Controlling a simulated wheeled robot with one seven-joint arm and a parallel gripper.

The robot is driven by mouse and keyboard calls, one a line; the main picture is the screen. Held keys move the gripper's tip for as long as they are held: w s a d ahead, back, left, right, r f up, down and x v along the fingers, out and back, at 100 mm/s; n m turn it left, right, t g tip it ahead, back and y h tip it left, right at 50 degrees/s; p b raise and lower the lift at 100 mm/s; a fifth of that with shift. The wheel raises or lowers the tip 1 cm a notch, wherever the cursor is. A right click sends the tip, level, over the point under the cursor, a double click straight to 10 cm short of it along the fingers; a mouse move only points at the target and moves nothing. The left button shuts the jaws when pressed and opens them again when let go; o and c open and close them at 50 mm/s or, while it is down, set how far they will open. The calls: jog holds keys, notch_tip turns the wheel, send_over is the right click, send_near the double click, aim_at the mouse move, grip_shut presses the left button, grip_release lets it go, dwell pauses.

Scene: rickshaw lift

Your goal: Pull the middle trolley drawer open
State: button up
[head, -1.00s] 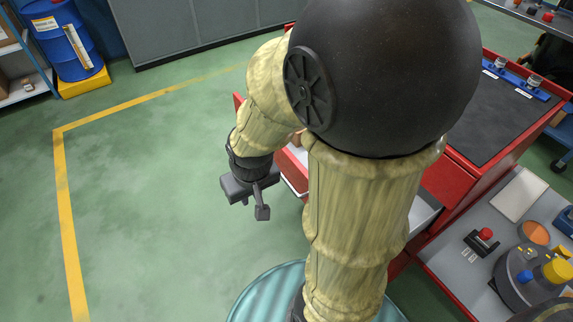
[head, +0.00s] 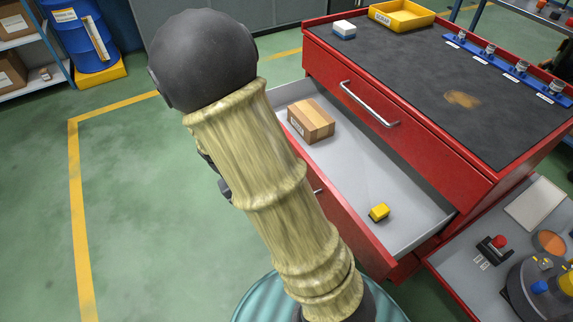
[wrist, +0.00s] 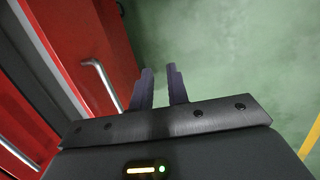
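The red trolley (head: 480,180) stands at the right in the head view. The drawer below its top drawer (head: 350,185) is pulled out, showing its grey inside. A cardboard box (head: 312,121) and a small yellow block (head: 379,212) lie in it. Its handle (head: 317,191) is mostly hidden by my arm. In the wrist view a metal handle (wrist: 101,84) on a red front lies left of my gripper (wrist: 161,72). The fingers are apart with nothing between them, clear of the handle. In the head view my gripper is mostly hidden behind my arm.
The top drawer is shut, with its own handle (head: 369,105). A yellow tray (head: 402,14) and a white-and-blue block (head: 344,30) sit on the trolley top. A grey-topped workbench (head: 455,262) stands at lower right. Green floor at the left is clear, with a blue drum (head: 82,40) behind.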

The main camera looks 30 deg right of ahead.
jog(key=w+a+f+t+h+b, duration=0.1)
jog(key=w+a+f+t+h, duration=0.1)
jog(key=w+h, duration=0.8)
jog(key=shift+a+n+t+h, duration=0.3)
jog(key=shift+a+h, duration=0.45)
jog(key=shift+h, duration=0.45)
jog(key=shift+d, duration=0.15)
jog(key=d+f+b, duration=0.1)
jog(key=d, duration=0.4)
jog(key=d+f+b, duration=0.1)
jog(key=d, duration=0.5)
jog(key=d+f+b, duration=0.1)
jog(key=d, duration=0.5)
jog(key=shift+w+f, duration=0.25)
jog(key=shift+w, duration=0.05)
jog(key=shift+a, duration=0.1)
grip_shut()
